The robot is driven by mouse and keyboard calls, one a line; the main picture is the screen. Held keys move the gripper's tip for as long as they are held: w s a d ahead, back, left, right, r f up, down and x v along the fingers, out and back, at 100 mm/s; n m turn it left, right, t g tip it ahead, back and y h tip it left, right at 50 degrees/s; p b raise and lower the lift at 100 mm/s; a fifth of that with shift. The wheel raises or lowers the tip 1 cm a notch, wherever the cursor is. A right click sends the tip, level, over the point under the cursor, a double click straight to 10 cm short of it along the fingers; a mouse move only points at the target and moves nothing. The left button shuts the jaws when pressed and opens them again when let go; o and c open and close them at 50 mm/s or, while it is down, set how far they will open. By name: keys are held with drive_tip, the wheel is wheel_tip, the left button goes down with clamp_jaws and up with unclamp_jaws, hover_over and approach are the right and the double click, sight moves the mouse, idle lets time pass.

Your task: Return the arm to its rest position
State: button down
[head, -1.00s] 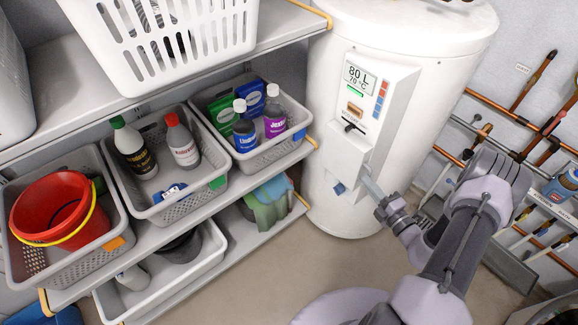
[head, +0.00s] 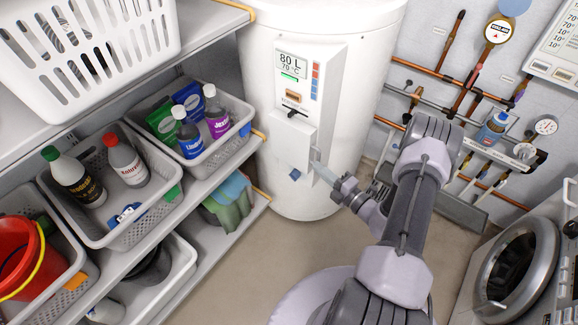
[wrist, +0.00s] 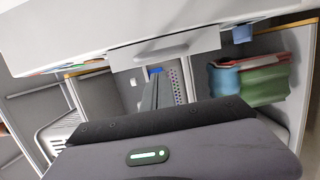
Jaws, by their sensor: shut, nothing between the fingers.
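My gripper (head: 322,170) is shut and empty in the head view. Its fingertips are just in front of the lower right part of the control panel on the white water heater (head: 345,150); I cannot tell whether they touch it. My arm (head: 410,210) reaches forward and left from the bottom of the picture, bent at the elbow. In the wrist view my narrow fingers (wrist: 158,88) point forward, just under a pale housing (wrist: 175,50).
Left are shelves with grey baskets (head: 150,230) of bottles, a red bucket (head: 18,255) and a white laundry basket (head: 85,60). Copper pipes (head: 430,72) line the right wall. A front-loading washer (head: 515,270) stands at lower right. Floor (head: 260,265) between is bare.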

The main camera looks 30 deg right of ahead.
drive_tip(key=s+d+p, duration=0.2)
drive_tip(key=s+d, duration=0.4)
drive_tip(key=d, duration=0.2)
drive_tip(key=w+a+r+n+g+y, duration=0.3)
drive_tip(key=a+r+n+g, duration=0.1)
drive_tip(key=a+r+n, duration=0.3)
drive_tip(key=w+a+r+n+g+y, duration=0.2)
drive_tip(key=a+r+n+g+y, duration=0.15)
drive_tip(key=a+r+n, duration=0.35)
drive_tip(key=s+a+r+n+g, duration=0.4)
drive_tip(key=a+r+n+g, duration=0.2)
drive_tip(key=a+r+n, duration=0.5)
drive_tip(key=s+a+r+n+t+h, duration=0.1)
drive_tip(key=s+a+r+n+h, duration=0.3)
drive_tip(key=s+n, duration=0.4)
drive_tip(key=s+a+r+n+t+h, duration=0.1)
drive_tip(key=s+a+r+n+h, duration=0.3)
drive_tip(key=s+n, duration=0.4)
drive_tip(key=r+n+h, duration=0.1)
drive_tip(key=n, duration=0.4)
drive_tip(key=shift+a+r+n, duration=0.2)
drive_tip(key=shift+a+n, duration=0.1)
drive_tip(key=shift+n, duration=0.1)
